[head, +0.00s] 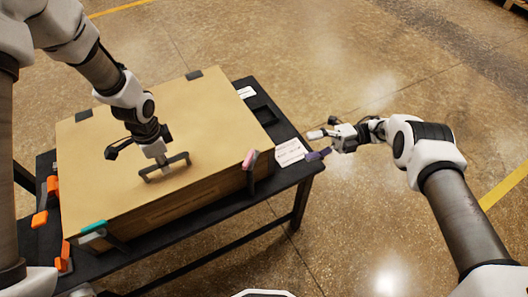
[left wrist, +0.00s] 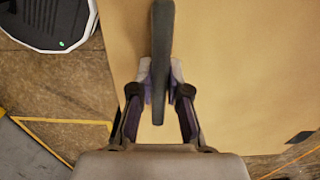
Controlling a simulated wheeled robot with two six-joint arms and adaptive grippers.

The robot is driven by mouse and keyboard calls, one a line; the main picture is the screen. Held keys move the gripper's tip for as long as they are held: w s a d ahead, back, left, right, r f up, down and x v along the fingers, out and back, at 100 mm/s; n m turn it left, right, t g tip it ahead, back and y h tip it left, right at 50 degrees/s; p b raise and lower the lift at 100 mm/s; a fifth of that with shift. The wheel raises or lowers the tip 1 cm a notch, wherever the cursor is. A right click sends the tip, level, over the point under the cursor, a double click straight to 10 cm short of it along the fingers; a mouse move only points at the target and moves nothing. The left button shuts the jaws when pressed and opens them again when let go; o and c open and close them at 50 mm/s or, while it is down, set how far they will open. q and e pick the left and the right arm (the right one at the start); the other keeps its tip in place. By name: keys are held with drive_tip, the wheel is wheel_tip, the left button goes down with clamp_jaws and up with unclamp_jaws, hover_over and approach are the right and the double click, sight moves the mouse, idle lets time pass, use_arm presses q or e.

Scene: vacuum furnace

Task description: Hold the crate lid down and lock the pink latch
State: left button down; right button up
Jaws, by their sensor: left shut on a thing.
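The wooden crate (head: 190,201) stands on a black table with its tan lid (head: 120,140) lying on top. My left gripper (head: 160,160) is shut on the dark lid handle (head: 182,159). The left wrist view shows the handle (left wrist: 161,30) between its fingers (left wrist: 160,90). The pink latch (head: 250,160) is at the lid's right edge, with a dark part below it on the crate's side. I cannot tell whether it is locked. My right gripper (head: 318,145) is open and empty, right of the crate and apart from the pink latch.
A teal latch (head: 94,227) is at the front left corner of the crate. Orange pieces (head: 40,219) are along the left side. A white label (head: 291,152) and a black tray (head: 262,113) are on the table (head: 230,205) right of the crate. Floor at the right is clear.

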drive_tip(key=s+a+f+m+t+y, duration=0.2)
drive_tip(key=s+f+m+t+y, duration=0.15)
drive_tip(key=m, duration=0.55)
drive_tip(key=m+t+h, duration=0.3)
drive_tip(key=m+t, duration=0.6)
drive_tip(key=m, duration=0.6)
approach(250, 160)
drive_tip(key=x, duration=1)
drive_tip(key=shift+w+a+f, duration=0.1)
drive_tip(key=shift+w, duration=0.05)
drive_tip(key=c, duration=1.2)
